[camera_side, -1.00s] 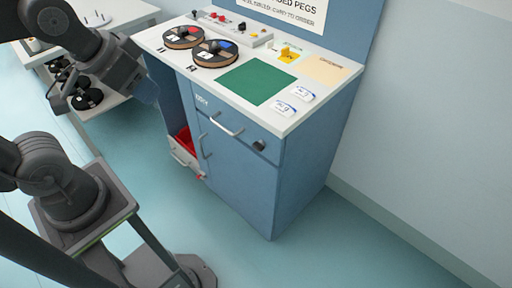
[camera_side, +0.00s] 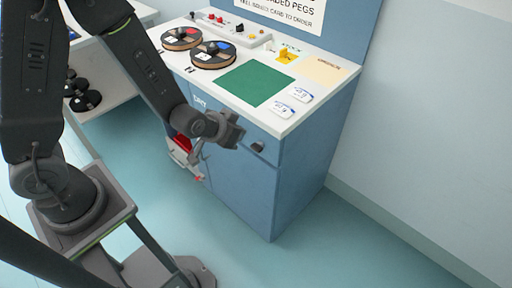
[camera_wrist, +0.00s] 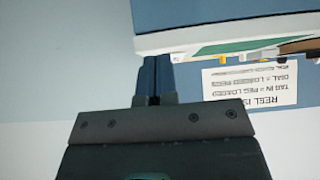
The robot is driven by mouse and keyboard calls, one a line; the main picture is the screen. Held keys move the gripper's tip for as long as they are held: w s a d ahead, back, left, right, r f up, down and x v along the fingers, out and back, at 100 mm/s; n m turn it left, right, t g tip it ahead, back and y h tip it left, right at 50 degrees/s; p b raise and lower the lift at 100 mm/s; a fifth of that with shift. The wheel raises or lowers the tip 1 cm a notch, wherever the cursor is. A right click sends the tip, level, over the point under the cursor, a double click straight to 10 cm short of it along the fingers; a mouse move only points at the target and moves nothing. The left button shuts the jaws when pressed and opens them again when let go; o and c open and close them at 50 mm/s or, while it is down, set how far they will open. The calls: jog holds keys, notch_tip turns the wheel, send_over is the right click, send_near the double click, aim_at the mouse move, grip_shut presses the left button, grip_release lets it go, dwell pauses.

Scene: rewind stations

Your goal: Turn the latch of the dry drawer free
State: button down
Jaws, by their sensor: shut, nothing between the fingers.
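My gripper (camera_side: 240,136) is in front of the drawer, just left of the latch, and hides the drawer handle. I cannot tell from the side view whether it touches the front. In the wrist view, my gripper (camera_wrist: 155,60) has its fingers together and empty. The latch does not show there.
The white worktop (camera_side: 229,68) carries two reels (camera_side: 213,54), a green mat (camera_side: 253,84) and white tags (camera_side: 300,94). The floor right of the cabinet (camera_side: 370,230) is clear.

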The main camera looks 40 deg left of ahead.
jog(key=f, duration=0.1)
send_over(262, 149)
jog(key=s, duration=0.3)
notch_tip(262, 149, down, 6)
jog(key=f, duration=0.3)
jog(key=shift+w+a+f, duration=0.1)
jog(key=shift+w+f, duration=0.1)
jog(key=shift+f, duration=0.65)
